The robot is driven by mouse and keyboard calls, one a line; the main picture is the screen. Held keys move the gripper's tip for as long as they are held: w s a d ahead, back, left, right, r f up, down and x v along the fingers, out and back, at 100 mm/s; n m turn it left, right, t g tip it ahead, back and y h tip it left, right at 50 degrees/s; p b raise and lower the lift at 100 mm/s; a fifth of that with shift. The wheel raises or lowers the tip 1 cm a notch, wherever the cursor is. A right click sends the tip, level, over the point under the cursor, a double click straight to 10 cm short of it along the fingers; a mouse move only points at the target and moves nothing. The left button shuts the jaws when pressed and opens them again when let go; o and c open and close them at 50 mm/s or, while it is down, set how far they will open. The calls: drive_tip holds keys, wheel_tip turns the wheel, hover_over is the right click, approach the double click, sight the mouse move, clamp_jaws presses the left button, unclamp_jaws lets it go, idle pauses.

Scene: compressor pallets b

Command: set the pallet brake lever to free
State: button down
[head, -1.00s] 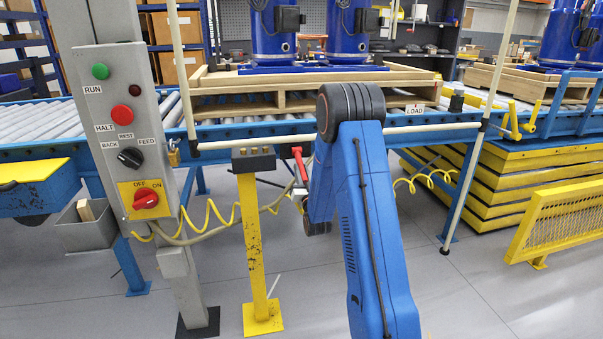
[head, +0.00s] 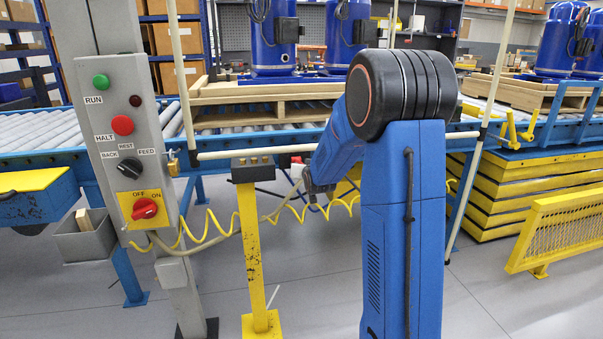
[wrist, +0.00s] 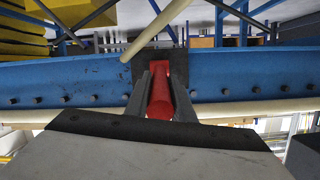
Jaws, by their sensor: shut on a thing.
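The red brake lever (wrist: 161,90) shows in the wrist view, pointing from a dark plate (wrist: 153,59) on the blue conveyor frame toward my camera. My gripper (wrist: 163,92) has its two grey fingers on either side of the lever, shut on it. In the head view only a small bit of red shows on the conveyor frame beside my wrist; my arm covers most of that spot. The pallet (head: 262,111) with blue compressors (head: 272,40) stands on the rollers behind. I cannot read a free or locked marking on the lever.
A grey control post (head: 126,150) with buttons and switches stands at the left. A yellow post (head: 251,260) stands just left of my arm. A cream rail (head: 235,154) runs along the conveyor front. A yellow guard (head: 560,228) is at the right.

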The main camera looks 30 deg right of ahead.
drive_tip(key=shift+w+d+r+g+y, duration=0.1)
drive_tip(key=shift+w+r+g+y, duration=0.1)
drive_tip(key=shift+r+g, duration=0.2)
drive_tip(key=shift+w+r+g+y, duration=0.1)
drive_tip(key=shift+r+g+y, duration=0.15)
drive_tip(key=shift+r, duration=0.2)
drive_tip(key=c, duration=1.5)
unclamp_jaws()
drive_tip(key=shift+c, duration=0.2)
drive_tip(key=shift+s, duration=0.1)
drive_tip(key=v, duration=1.7)
drive_tip(key=shift+r, duration=0.2)
drive_tip(key=shift+a, duration=0.3)
